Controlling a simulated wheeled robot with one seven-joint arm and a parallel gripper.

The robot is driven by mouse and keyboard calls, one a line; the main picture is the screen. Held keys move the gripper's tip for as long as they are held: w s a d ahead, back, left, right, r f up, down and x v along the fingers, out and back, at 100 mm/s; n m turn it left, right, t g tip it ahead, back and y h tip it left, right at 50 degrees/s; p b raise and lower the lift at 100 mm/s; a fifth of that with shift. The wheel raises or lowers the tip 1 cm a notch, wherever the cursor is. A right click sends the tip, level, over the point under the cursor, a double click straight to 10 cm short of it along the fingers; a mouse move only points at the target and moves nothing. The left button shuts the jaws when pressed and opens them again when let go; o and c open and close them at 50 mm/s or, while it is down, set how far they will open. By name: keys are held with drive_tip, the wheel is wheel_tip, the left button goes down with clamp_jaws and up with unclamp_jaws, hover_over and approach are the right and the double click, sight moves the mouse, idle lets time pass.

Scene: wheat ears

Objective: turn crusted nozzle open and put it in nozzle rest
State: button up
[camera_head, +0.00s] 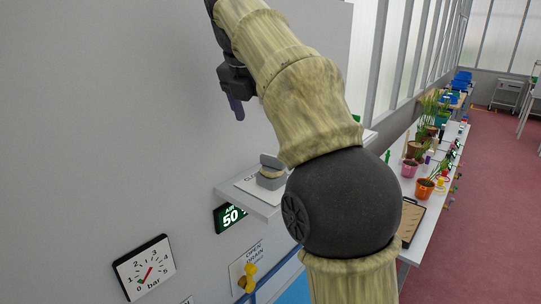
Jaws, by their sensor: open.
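My gripper (236,105) is at the upper left, in front of the bare grey wall; one dark purplish finger shows pointing down. It holds nothing that I can see and is apart from everything on the wall. A yellow fitting (249,276) on a blue pipe sits low on the wall, by a sign that reads "OPEN DRAIN"; I cannot tell whether it is the crusted nozzle or a valve. I cannot make out a nozzle rest. My arm crosses the middle of the view and hides part of the scene.
A small white shelf (245,203) holds a grey and tan object (270,172). A green-lit display (231,216) hangs under it. A pressure dial (144,267) marked bar is at lower left. A long bench with potted plants (425,187) runs back at right, beside open reddish floor.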

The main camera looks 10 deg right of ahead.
sight(272, 157)
drive_tip(key=x, duration=1.3)
drive_tip(key=shift+w+d+f, duration=0.1)
drive_tip(key=shift+d+f, duration=0.1)
drive_tip(key=shift+f, duration=0.15)
drive_tip(key=shift+d+f, duration=0.1)
drive_tip(key=shift+f, duration=0.3)
drive_tip(key=shift+w, duration=0.1)
drive_tip(key=shift+c, duration=0.2)
